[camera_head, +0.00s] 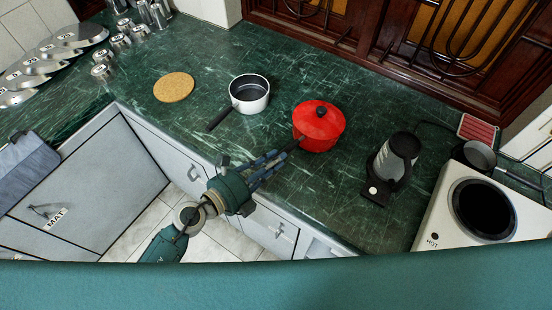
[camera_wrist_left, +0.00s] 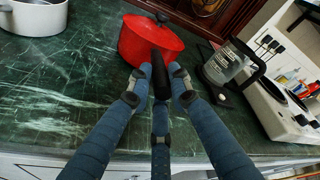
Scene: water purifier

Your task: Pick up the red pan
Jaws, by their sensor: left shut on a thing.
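The red pan (camera_head: 318,126) has a red lid with a black knob and stands on the green marble counter. Its black handle points toward the counter's front edge. My left gripper (camera_head: 283,158) reaches in over the front edge and is shut on that handle. In the left wrist view the red pan (camera_wrist_left: 150,40) is upright ahead, and the fingers of my left gripper (camera_wrist_left: 162,85) close around the black handle (camera_wrist_left: 160,76). The fingers hide part of the handle. I cannot tell whether the pan is clear of the counter. My right gripper is not in view.
A white saucepan (camera_head: 249,93) stands left of the red pan, beside a round cork mat (camera_head: 174,87). A kettle (camera_head: 395,160) stands to the right, near a white hot plate (camera_head: 470,215). Dark wooden panels line the back. Metal plates (camera_head: 80,35) and cups stand far left.

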